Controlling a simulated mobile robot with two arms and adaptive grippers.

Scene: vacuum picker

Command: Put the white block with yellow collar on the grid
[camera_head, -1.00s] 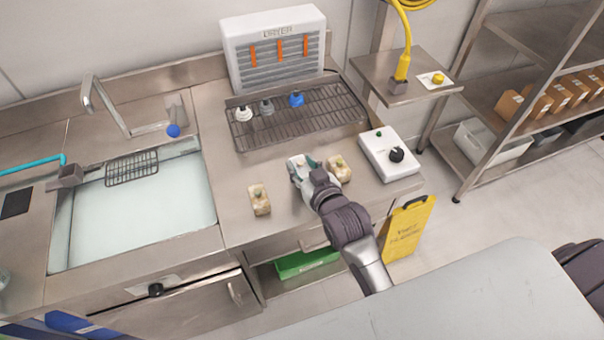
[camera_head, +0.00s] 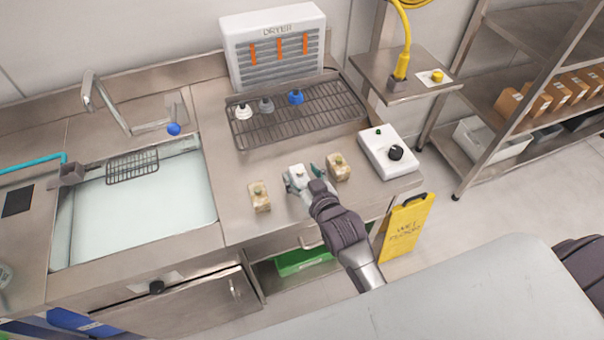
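A white block (camera_head: 297,176) with a small knob on top stands on the steel counter, between two beige, stained-looking blocks. One beige block (camera_head: 259,197) is to its left and the other beige block (camera_head: 339,167) to its right. Collar colours are too small to tell surely. My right gripper (camera_head: 304,177) is low at the white block. The wire grid (camera_head: 330,114) is behind, holding a white-topped, a grey and a blue piece. My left gripper is not in view.
A dryer (camera_head: 274,45) stands behind the grid. A white control box with a black knob (camera_head: 388,154) is at the counter's right. The sink (camera_head: 140,210) is at the left. The counter between blocks and grid is clear.

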